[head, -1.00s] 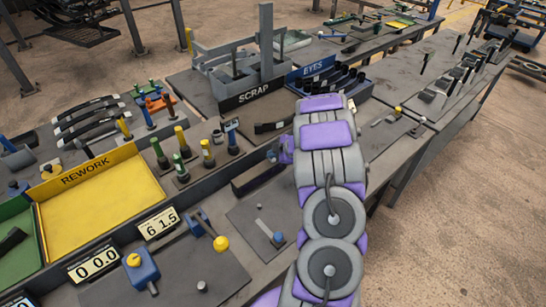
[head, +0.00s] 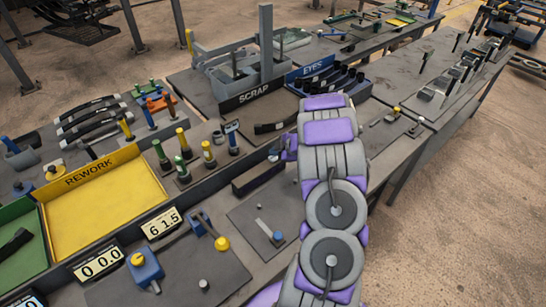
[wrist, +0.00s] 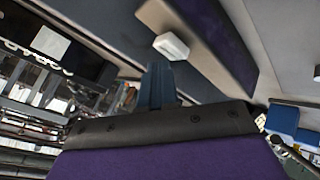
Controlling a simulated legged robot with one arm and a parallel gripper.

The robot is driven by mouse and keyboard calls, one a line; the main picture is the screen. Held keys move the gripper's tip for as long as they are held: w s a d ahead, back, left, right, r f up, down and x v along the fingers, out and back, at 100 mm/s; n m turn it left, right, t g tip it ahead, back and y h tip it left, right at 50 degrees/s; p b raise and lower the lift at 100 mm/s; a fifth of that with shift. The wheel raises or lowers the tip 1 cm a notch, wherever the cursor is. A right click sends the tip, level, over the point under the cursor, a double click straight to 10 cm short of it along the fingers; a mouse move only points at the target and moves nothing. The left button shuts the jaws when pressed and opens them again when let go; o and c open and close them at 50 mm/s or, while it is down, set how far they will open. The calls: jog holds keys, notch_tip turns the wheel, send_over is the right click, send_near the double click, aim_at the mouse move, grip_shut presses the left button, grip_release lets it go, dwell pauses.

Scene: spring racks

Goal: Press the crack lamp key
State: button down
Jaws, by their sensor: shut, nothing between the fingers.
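I cannot tell for sure which part is the crack lamp key. My gripper (wrist: 160,75) shows there as a narrow blue-grey finger shape above a dark bar. It is shut and empty, and I see no clear contact with the white block.
The bench holds a yellow REWORK tray (head: 105,210), a SCRAP bin (head: 255,92), an EYES rack (head: 318,68) and two number displays (head: 161,224). A blue device (head: 144,265) and a plate with a blue knob (head: 278,236) lie near the front. Bare floor is at the right.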

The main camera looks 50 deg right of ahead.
aim_at(275, 158)
jog(key=shift+r+p, duration=3.1)
jog(key=shift+p, duration=0.25)
jog(key=shift+f, duration=0.1)
